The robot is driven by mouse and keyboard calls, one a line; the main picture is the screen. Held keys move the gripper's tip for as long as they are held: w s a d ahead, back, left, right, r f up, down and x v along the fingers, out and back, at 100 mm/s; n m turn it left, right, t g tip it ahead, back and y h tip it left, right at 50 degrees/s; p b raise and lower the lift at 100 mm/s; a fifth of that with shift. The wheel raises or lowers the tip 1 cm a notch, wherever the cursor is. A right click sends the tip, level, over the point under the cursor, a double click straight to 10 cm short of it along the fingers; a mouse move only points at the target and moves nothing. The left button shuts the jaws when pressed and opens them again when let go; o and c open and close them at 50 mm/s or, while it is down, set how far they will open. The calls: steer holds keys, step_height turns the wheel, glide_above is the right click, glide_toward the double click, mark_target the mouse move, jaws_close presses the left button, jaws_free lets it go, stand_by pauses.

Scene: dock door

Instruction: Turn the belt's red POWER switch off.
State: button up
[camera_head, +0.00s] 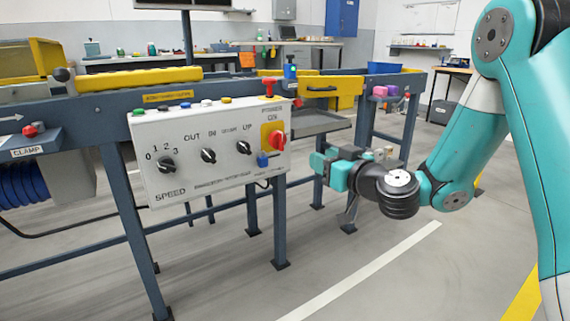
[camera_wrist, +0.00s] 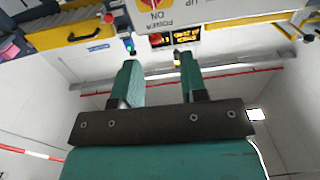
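The red POWER switch (camera_head: 277,140) is a red knob on a yellow plate at the right end of the white control box (camera_head: 205,182). The words POWER and ON stand above it. In the wrist view the red switch (camera_wrist: 155,4) is cut off by the top edge, and its lettering is upside down. My gripper (camera_head: 315,163) is to the right of the box and a little below the switch, apart from it. In the wrist view my gripper (camera_wrist: 158,64) has its two teal fingers spread, with nothing between them.
A blue block-like part (camera_head: 263,160) sits just below and left of the switch. Black knobs, including the SPEED knob (camera_head: 167,165), fill the rest of the panel. A red mushroom button (camera_head: 269,86) stands above the box. A grey tray (camera_head: 318,123) lies behind. Floor at front is clear.

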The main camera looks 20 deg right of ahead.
steer(key=p, duration=0.7)
glide_toward(282, 138)
steer(key=shift+h, duration=0.3)
steer(key=x, duration=0.9)
steer(key=shift+a+r, duration=0.1)
steer(key=shift+c, duration=0.4)
jaws_close()
